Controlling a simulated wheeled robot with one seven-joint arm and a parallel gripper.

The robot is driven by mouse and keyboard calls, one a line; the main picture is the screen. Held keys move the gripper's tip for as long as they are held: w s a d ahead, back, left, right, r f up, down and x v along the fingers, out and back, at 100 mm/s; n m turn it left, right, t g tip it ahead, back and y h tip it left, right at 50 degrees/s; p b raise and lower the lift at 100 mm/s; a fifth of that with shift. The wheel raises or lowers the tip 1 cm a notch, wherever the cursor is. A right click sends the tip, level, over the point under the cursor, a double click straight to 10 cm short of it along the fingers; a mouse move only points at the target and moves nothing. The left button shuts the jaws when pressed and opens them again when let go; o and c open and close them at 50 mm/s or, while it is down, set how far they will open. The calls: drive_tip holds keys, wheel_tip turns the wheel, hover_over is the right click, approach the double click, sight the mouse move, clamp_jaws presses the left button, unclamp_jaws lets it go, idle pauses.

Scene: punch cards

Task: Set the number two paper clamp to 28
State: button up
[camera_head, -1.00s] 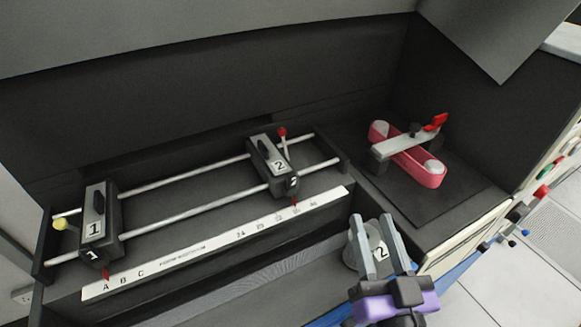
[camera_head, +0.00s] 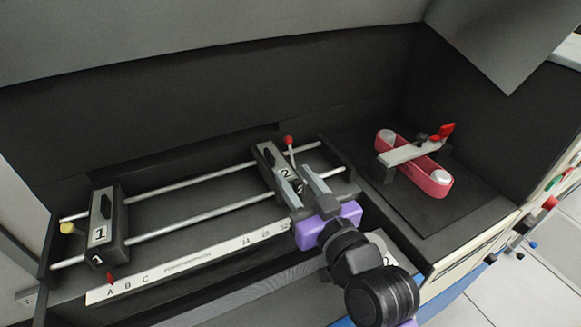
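The number two paper clamp (camera_head: 268,160) is a dark block with a pale top plate marked 2, on two metal rails (camera_head: 200,207). A red-knobbed lever (camera_head: 288,140) stands up at its right. The white scale strip (camera_head: 190,262) in front shows A, B, C at left and small numbers, seemingly 24, 28 and 32, at right. My gripper (camera_head: 294,174) has its grey fingers apart at the clamp's right front; the left finger overlaps the clamp in view. I cannot tell whether it touches. The clamp's red pointer and the scale's right end are hidden behind my gripper.
The number one clamp (camera_head: 103,225) sits at the rails' left end, with a yellow knob (camera_head: 67,228) beside it. A pink belt device (camera_head: 425,175) with a red handle stands on the right platform. A dark wall rises behind the rails. The rails between the clamps are clear.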

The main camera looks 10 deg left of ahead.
sight(278, 168)
drive_tip(key=shift+x, duration=1.45)
drive_tip(key=shift+c, duration=0.5)
clamp_jaws()
drive_tip(key=shift+a, duration=0.1)
